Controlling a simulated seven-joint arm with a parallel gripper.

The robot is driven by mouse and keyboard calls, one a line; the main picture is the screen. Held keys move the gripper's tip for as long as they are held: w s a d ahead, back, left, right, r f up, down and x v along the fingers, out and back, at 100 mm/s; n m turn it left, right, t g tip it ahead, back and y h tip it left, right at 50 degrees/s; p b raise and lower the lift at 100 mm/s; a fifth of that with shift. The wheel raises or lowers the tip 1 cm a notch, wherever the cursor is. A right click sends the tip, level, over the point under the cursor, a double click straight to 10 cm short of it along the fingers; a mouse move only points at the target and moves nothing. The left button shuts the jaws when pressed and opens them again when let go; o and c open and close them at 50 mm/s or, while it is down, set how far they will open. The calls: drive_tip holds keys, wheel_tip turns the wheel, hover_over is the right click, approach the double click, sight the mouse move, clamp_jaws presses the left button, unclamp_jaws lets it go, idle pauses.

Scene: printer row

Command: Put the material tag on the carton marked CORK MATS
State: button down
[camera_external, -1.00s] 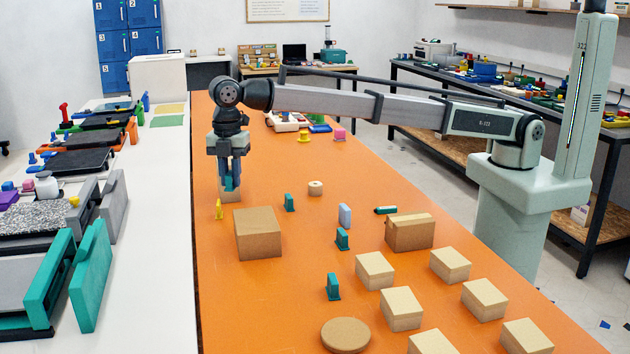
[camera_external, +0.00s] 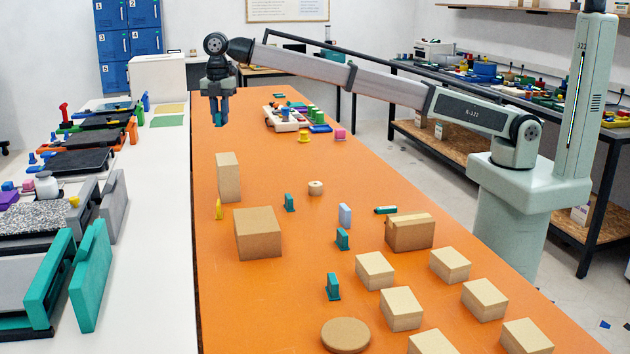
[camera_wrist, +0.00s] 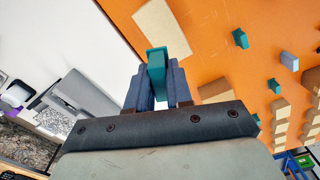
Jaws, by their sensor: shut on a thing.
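My gripper (camera_external: 217,112) is raised above the far left of the orange table, shut on a teal tag (camera_wrist: 156,62) whose lower end shows below the fingers in the external view (camera_external: 218,120). A tall tan carton (camera_external: 228,177) stands on the table, nearer the camera than my gripper, and also shows in the wrist view (camera_wrist: 160,27). A wider brown carton (camera_external: 258,234) stands in front of it, and a taped brown carton (camera_external: 410,233) is at right. No marking CORK MATS is readable on any carton, so I cannot tell which bears it.
Teal pieces (camera_external: 342,239) and a pale blue block (camera_external: 345,215) stand mid-table. A yellow piece (camera_external: 219,209) is at the left edge. Several small tan boxes (camera_external: 401,309) and a round cork disc (camera_external: 345,335) are near the front.

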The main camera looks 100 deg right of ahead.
sight(226, 159)
drive_tip(key=n, duration=0.1)
drive_tip(key=s+n, duration=0.1)
drive_tip(key=n, duration=0.1)
drive_tip(key=shift+a, duration=0.1)
drive_tip(key=shift+f+n, duration=0.1)
drive_tip(key=shift+n, duration=0.5)
drive_tip(key=shift+f, duration=4.9)
drive_tip(key=shift+f, duration=0.1)
drive_tip(key=c, duration=1)
unclamp_jaws()
wheel_tip(226, 159, up, 12)
drive_tip(key=shift+r, duration=0.1)
